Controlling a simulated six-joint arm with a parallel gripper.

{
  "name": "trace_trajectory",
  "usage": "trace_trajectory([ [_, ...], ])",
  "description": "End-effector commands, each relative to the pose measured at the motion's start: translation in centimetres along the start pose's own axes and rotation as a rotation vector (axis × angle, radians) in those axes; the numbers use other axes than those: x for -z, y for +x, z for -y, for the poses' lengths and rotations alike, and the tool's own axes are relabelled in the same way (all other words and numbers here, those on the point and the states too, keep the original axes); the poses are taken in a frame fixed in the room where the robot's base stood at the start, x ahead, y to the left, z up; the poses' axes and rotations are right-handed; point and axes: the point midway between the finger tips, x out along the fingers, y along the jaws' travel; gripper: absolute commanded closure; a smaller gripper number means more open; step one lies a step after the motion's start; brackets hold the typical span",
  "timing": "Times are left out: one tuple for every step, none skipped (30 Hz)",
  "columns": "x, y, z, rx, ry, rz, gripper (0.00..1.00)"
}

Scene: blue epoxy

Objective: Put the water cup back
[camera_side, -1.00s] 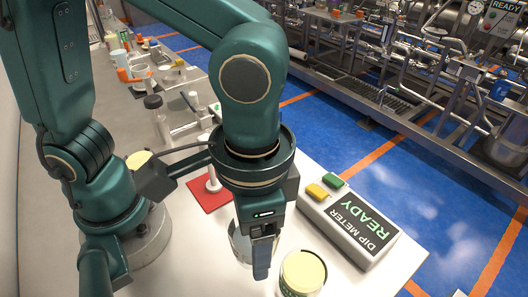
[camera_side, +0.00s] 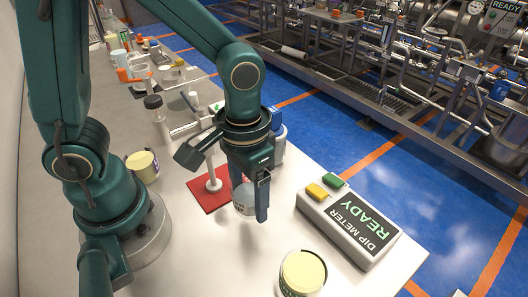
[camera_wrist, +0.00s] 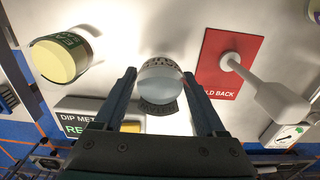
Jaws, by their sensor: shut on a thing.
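The water cup (camera_side: 243,200) is a clear, pale grey-blue vessel between the two fingers of my gripper (camera_side: 250,195). In the wrist view the cup (camera_wrist: 161,88) sits between the fingertips, with dark lettering along its far edge. My gripper is shut on it. The cup looks roughly upright, and its near side is partly covered by a finger in the side view. I cannot tell whether its base touches the white table (camera_side: 215,255).
A red mat (camera_side: 203,200) with a white rod-like stand (camera_side: 213,184) lies just left of the cup. The dip meter (camera_side: 350,225) is to the right. Cream-topped cans stand at the front (camera_side: 303,273) and left (camera_side: 142,166). Clear table lies between cup and front can.

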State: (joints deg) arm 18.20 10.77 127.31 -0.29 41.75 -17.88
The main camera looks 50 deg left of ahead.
Motion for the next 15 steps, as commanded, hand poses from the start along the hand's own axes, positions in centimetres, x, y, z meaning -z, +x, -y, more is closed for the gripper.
trace_trajectory([
  [0.0,0.4,0.0,0.001,0.000,0.002,0.90],
  [-0.1,0.6,0.0,0.001,0.000,0.003,0.90],
  [-0.1,1.1,0.0,0.001,0.001,0.004,0.90],
  [-0.1,1.6,0.0,0.002,0.001,0.006,0.90],
  [-0.2,2.0,0.1,0.002,0.001,0.007,0.90],
  [-0.1,2.6,0.0,0.002,0.001,0.006,0.90],
  [-0.1,3.0,0.0,0.002,0.001,0.005,0.90],
  [-0.1,3.3,0.0,0.002,0.001,0.005,0.90],
  [-0.1,3.7,0.0,0.002,0.001,0.005,0.90],
  [-0.1,3.9,0.0,0.001,0.001,0.003,0.90],
  [-0.1,4.1,0.0,0.001,0.001,0.002,0.90],
  [-0.1,4.2,0.0,0.001,0.001,0.001,0.90],
  [0.0,4.3,0.0,0.000,0.001,0.000,0.90],
  [0.0,4.3,0.0,0.000,0.001,-0.001,0.90],
  [0.0,4.3,0.0,0.000,0.001,-0.002,0.90],
])
